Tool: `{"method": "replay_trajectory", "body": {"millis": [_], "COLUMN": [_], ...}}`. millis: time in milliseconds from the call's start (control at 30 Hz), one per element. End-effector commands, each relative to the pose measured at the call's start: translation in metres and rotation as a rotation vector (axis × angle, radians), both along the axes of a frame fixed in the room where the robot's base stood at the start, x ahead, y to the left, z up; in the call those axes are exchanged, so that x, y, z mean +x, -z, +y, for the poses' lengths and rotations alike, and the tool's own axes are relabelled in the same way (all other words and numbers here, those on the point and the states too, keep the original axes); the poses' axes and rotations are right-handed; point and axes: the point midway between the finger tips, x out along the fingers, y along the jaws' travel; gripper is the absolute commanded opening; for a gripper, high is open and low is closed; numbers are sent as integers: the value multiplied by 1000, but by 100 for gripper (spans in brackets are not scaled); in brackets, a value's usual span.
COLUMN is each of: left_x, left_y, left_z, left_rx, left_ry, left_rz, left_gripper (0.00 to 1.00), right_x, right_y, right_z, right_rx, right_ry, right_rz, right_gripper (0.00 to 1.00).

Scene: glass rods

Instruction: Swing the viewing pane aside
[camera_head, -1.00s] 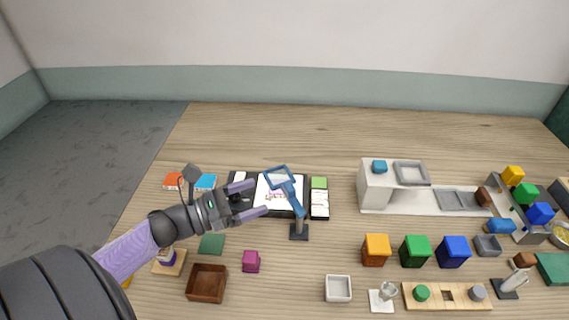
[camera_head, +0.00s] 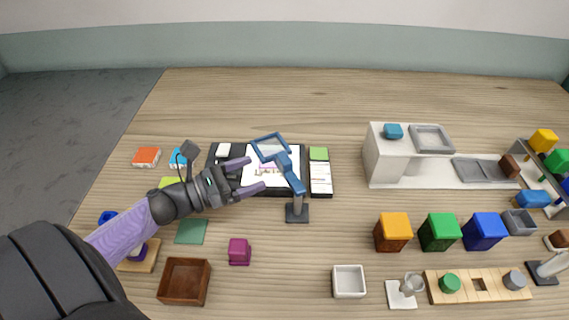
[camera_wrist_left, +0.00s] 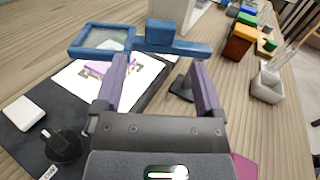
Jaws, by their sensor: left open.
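The viewing pane (camera_head: 268,145) is a blue-framed clear square on a blue arm (camera_head: 291,172), carried by a post on a dark base (camera_head: 297,213). It hangs over the white sheet (camera_head: 285,178) on a black board. My left gripper (camera_head: 257,176) is open and empty, its purple fingers pointing right toward the blue arm. In the left wrist view the pane (camera_wrist_left: 103,40) and its arm (camera_wrist_left: 172,41) lie just beyond the open fingers (camera_wrist_left: 160,72). I cannot tell whether a fingertip touches the arm. My right gripper is not in view.
A green and white card strip (camera_head: 320,178) lies right of the board. A magenta cube (camera_head: 239,251) and a brown open box (camera_head: 184,281) stand in front. Orange (camera_head: 393,232), green and blue blocks stand to the right. The back of the table is clear.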

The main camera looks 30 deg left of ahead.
Motion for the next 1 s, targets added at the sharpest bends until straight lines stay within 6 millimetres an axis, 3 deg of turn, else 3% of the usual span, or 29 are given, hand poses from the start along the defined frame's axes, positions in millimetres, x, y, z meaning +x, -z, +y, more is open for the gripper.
{"method": "replay_trajectory", "body": {"millis": [100,333,500,767,1000], "left_x": [24,58,68,70,70], "left_y": [-1,-1,-1,-1,-1], "left_z": [-14,-33,-40,-41,-41], "left_rx": [2,0,0,0,1], "left_ry": [2,0,0,-1,0], "left_rz": [-5,-4,-1,0,-1], "left_gripper": [88,88,88,88,40], "right_x": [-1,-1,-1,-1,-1], "right_y": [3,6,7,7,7], "right_z": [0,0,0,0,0], "right_rx": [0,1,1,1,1], "right_ry": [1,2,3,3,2], "right_rz": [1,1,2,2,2], "right_gripper": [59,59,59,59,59]}}
